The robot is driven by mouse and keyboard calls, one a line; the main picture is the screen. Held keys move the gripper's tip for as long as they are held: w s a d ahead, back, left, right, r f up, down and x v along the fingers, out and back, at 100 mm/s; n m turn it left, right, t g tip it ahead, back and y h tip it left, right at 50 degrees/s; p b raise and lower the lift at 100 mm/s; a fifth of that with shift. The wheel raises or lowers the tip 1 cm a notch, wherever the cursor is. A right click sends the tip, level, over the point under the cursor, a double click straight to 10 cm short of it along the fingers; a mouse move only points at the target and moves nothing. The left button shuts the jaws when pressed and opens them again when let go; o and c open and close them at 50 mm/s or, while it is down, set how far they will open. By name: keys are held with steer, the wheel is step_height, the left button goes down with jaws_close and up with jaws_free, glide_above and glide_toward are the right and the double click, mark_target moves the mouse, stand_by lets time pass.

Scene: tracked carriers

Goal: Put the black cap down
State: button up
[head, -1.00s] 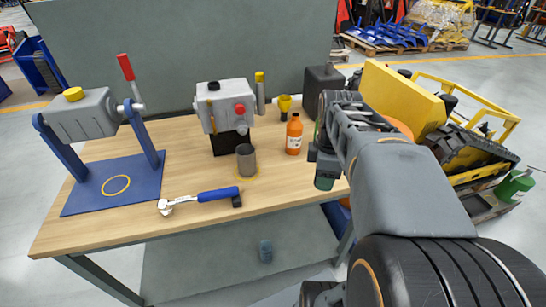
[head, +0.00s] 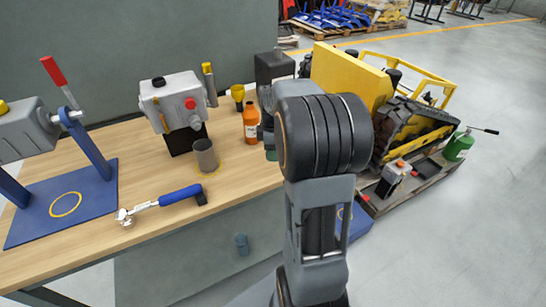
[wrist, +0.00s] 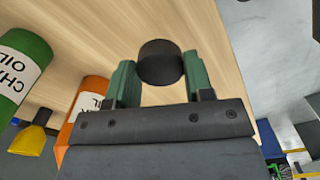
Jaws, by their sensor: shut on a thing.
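The black cap (wrist: 160,62) is between the green fingers of my gripper (wrist: 159,72) in the wrist view. The gripper is shut on it, above the light wood of the workbench (wrist: 185,22). I cannot tell how far above the wood the cap is. In the head view my arm hides the cap and most of the gripper. A green bottle labelled as chain oil (wrist: 22,65) and an orange bottle (wrist: 82,112) stand to the left in the wrist view. The orange bottle also shows in the head view (head: 251,124).
On the workbench (head: 150,222) are a grey cup (head: 205,156), a blue-handled tool (head: 165,199), a grey machine (head: 183,103), a yellow funnel (head: 238,94) and a blue stand (head: 95,195). A yellow tracked carrier (head: 360,80) stands at the right. Bare wood lies around the tool.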

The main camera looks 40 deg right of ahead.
mark_target(273, 164)
steer(key=shift+w+f, duration=0.15)
steer(key=shift+f, duration=0.1)
steer(key=shift+d+f+b, duration=0.1)
steer(key=shift+f+b, duration=0.2)
steer(key=shift+f, duration=1.25)
